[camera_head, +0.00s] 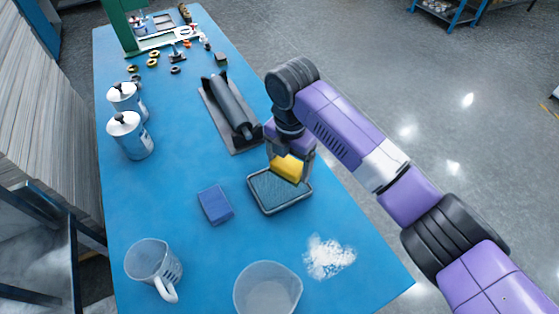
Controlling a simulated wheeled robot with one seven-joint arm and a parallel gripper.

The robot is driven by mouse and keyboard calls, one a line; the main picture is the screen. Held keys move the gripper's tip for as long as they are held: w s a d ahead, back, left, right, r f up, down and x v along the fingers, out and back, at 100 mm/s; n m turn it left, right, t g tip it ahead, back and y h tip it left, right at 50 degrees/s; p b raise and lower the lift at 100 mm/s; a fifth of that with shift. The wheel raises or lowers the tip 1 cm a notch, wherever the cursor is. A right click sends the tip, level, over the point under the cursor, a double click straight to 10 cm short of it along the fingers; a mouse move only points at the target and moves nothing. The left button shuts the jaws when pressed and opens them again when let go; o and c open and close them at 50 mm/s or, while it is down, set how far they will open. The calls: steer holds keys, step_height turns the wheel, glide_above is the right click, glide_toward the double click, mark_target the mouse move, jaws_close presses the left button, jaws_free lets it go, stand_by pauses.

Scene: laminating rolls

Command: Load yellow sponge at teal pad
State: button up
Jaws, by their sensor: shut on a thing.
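A yellow sponge (287,168) is between the fingers of my gripper (291,166), which is shut on it. The sponge is held at a tilt over the upper right part of the teal pad (269,192). I cannot tell whether the sponge touches the pad. My gripper hides part of the sponge and the tray's back right corner.
A blue sponge (215,205) lies left of the tray. A black roller on a stand (231,108) is behind it. A clear tub (267,290), a white powder patch (328,257) and a clear jug (153,265) are in front. Two canisters (130,135) stand at left.

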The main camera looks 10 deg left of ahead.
mark_target(279, 186)
steer(key=shift+a+n, duration=1)
steer(key=shift+a+f, duration=0.1)
steer(key=shift+a, duration=0.1)
steer(key=shift+f+b, duration=2.4)
steer(key=shift+f, duration=0.5)
steer(key=shift+s+f, duration=0.1)
steer(key=shift+f, duration=0.5)
steer(key=shift+r+p, duration=2.7)
steer(key=shift+r, duration=0.95)
